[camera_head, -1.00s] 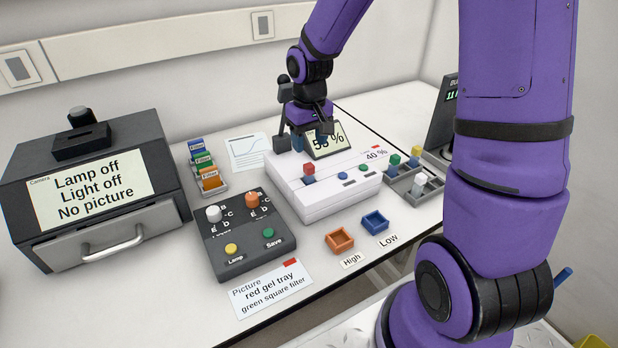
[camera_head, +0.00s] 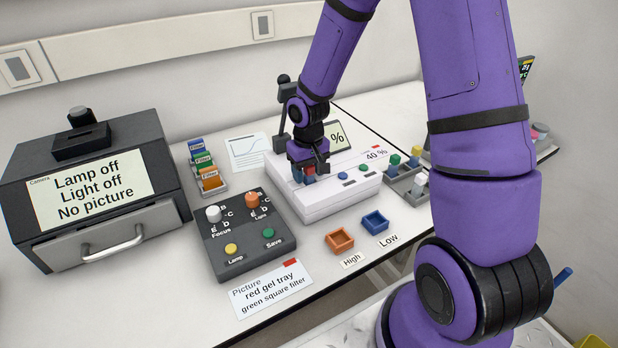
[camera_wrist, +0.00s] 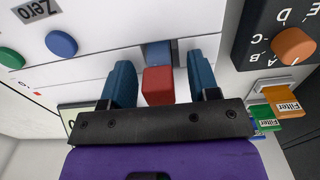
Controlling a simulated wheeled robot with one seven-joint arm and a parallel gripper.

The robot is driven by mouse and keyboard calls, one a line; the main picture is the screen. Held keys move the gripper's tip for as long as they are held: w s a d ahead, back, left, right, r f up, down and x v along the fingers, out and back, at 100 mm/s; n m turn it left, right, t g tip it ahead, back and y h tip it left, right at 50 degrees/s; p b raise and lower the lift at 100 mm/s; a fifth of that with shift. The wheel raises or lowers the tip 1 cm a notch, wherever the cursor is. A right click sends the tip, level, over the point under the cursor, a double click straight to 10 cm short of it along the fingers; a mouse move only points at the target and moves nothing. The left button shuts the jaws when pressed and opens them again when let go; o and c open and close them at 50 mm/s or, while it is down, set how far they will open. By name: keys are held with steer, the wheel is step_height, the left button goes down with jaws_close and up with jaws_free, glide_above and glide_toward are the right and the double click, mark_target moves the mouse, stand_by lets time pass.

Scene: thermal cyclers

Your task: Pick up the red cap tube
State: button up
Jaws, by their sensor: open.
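The red cap tube has a red block-shaped cap and a blue lower part. In the wrist view its red cap (camera_wrist: 158,86) lies between my two blue fingertips, with a gap on each side, and the blue part (camera_wrist: 159,54) shows beyond it. In the head view the tube (camera_head: 309,170) stands at the left front of the white instrument (camera_head: 335,201), partly hidden by my gripper (camera_head: 308,174). My gripper, also in the wrist view (camera_wrist: 162,72), is open around the tube and holds nothing.
A dark control panel (camera_head: 249,243) with knobs lies left of the instrument. Orange (camera_head: 339,240) and blue (camera_head: 375,222) trays stand in front. A grey rack (camera_head: 405,184) with capped tubes is to the right. A filter holder (camera_head: 222,193) stands behind the panel.

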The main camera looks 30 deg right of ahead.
jaws_close()
steer(key=shift+r, duration=0.1)
